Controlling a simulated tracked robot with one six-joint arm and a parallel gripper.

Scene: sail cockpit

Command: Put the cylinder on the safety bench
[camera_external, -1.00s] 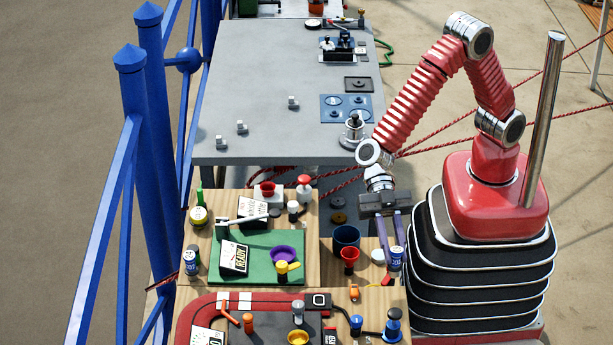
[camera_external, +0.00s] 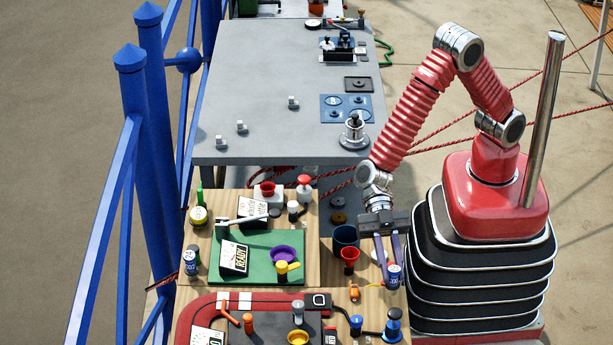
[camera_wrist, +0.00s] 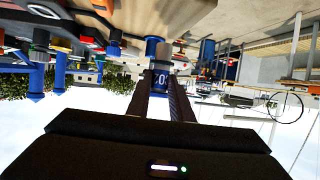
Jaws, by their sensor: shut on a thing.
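The cylinder (camera_external: 394,272) is small, blue with a pale band and printed figures. It is between the fingertips of my gripper (camera_external: 390,268), at the right edge of the wooden bench (camera_external: 376,300). My gripper is shut on it, with the fingers pointing down. In the wrist view the cylinder (camera_wrist: 160,77) shows between the two dark fingers, its figures inverted. I cannot tell whether it touches the wood or hangs just above it. A similar can (camera_external: 190,260) stands at the left of the bench. No label shows which bench is the safety bench.
A red funnel (camera_external: 350,256) and a dark blue cup (camera_external: 345,237) stand close left of my gripper. The green mat (camera_external: 262,268) carries signs and a purple bowl (camera_external: 284,255). The grey table (camera_external: 260,80) behind has much free room. Blue railings (camera_external: 160,170) stand at left.

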